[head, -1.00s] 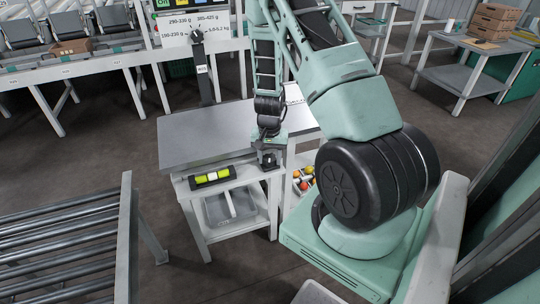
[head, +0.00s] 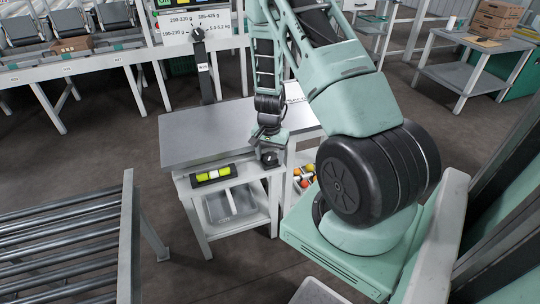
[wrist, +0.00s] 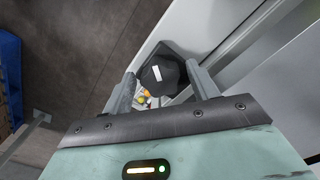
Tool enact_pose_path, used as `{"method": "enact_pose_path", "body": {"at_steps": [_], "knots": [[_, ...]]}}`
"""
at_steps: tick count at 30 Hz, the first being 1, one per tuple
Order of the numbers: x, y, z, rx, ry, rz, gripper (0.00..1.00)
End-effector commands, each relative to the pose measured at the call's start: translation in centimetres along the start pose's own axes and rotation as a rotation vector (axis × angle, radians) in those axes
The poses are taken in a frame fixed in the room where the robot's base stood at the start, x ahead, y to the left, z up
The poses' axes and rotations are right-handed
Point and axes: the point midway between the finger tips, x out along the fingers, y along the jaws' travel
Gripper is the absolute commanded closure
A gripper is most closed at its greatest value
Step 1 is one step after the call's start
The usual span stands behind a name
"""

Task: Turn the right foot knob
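The right foot knob (wrist: 172,68) is black and faceted with a white mark on top. In the head view the black knob (head: 269,158) is at the front right corner of the grey weighing table. My gripper (wrist: 160,76) is right above it, fingers on either side of the knob; the left finger looks slightly apart from it, the right finger very close. In the head view my gripper (head: 268,142) points down at that corner. A spirit level (head: 213,175) with a yellow-green vial and a whitish bubble near its middle is on the table's front.
A roller conveyor (head: 70,240) stands at the front left. A dial post (head: 203,70) rises behind the table (head: 205,135). Tomatoes (head: 305,175) lie on a shelf right of the table. A side table with boxes (head: 495,20) is at the back right.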

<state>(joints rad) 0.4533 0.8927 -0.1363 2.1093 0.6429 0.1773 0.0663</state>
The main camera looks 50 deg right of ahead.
Motion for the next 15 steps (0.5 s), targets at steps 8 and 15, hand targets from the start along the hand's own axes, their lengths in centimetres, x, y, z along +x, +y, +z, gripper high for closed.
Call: {"method": "enact_pose_path", "body": {"at_steps": [8,15], "knots": [[0.0,0.0,0.0,-0.001,-0.001,0.001,0.35],[-2.2,-0.1,0.0,-0.004,0.001,-0.001,0.35]]}}
